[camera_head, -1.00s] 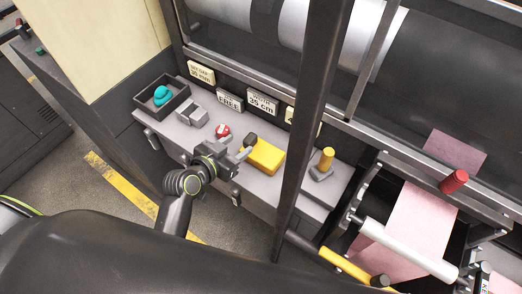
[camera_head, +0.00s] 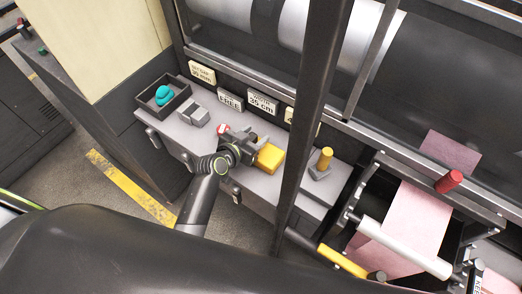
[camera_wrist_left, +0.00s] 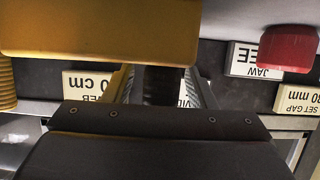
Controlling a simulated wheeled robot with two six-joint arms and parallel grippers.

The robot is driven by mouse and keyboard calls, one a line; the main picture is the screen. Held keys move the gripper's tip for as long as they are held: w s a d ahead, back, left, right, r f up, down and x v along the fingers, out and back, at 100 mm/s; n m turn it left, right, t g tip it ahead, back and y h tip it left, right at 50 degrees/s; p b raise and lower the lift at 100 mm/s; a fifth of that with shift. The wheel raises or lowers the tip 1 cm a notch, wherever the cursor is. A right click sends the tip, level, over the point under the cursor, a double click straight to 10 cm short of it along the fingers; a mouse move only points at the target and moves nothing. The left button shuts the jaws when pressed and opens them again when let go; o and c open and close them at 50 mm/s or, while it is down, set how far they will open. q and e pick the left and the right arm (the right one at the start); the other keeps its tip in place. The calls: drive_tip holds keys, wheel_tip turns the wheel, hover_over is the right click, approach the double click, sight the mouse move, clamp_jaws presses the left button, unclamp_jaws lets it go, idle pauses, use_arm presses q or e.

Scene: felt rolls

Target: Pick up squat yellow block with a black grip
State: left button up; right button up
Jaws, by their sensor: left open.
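The squat yellow block (camera_head: 269,158) lies on the grey shelf in the head view. It fills the top left of the left wrist view (camera_wrist_left: 100,28). Its black grip (camera_wrist_left: 160,86) shows below the block in the left wrist view, between the two fingers, and is hidden by the gripper in the head view. My left gripper (camera_head: 255,148) is open at the block's left end, with its fingers (camera_wrist_left: 160,95) on either side of the grip. I cannot tell whether they touch it. My right gripper is not in view.
A red knob (camera_head: 223,130) sits just left of the gripper. A grey metal block (camera_head: 194,115) and a black tray (camera_head: 150,105) with a teal item stand farther left. A yellow-handled piece (camera_head: 325,158) is to the right, beyond a dark upright post (camera_head: 309,110).

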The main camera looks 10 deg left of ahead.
use_arm(q)
drive_tip(key=c, duration=1.1)
clamp_jaws()
